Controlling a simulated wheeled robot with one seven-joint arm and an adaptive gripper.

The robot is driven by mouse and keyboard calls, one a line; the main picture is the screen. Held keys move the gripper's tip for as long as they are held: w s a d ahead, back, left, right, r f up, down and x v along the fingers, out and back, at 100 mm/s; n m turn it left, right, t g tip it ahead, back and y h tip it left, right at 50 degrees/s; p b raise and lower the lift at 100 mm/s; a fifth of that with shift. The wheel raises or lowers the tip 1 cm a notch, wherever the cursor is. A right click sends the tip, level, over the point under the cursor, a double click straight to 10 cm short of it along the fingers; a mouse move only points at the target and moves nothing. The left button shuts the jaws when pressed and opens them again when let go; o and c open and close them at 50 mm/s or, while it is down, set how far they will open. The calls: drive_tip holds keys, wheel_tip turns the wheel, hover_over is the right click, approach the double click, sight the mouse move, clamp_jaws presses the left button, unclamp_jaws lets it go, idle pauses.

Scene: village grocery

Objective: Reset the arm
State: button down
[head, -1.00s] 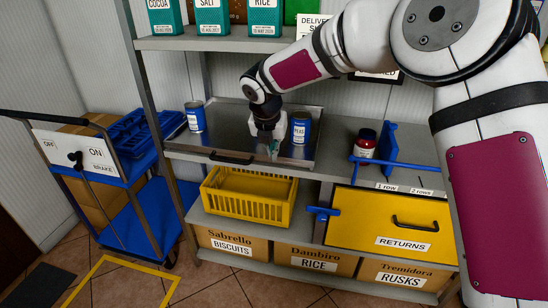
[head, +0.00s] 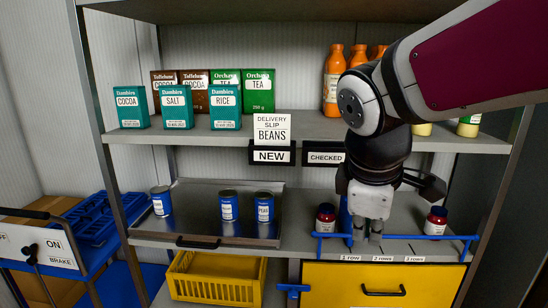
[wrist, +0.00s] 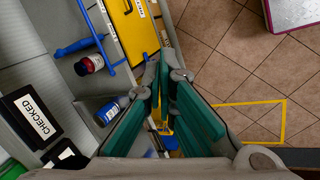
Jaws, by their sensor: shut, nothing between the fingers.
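In the head view my gripper (head: 368,238) hangs fingers-down on the right, in front of the middle shelf and beside the blue divider rails (head: 412,237). Its fingers are shut with nothing between them. In the wrist view the teal fingers of my gripper (wrist: 168,72) point away from the camera. A dark-red jar (head: 326,219) stands left of the gripper and another jar (head: 436,221) stands to its right. Part of the rails behind the gripper is hidden.
A metal tray (head: 185,228) holds blue cans (head: 229,206). Boxes, including salt (head: 178,106), and orange bottles (head: 333,80) stand on the shelf above. A yellow crate (head: 215,277) and yellow returns front (head: 380,285) are below. The wrist view shows open tiled floor (wrist: 215,45).

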drive_tip(key=s+d+m+y+p, duration=0.2)
drive_tip(key=s+d+m, duration=0.2)
drive_tip(key=s+m, duration=0.8)
drive_tip(key=s, duration=0.5)
drive_tip(key=shift+s+d+m+p, duration=0.15)
drive_tip(key=shift+s+m+p, duration=0.15)
drive_tip(key=shift+m, duration=0.1)
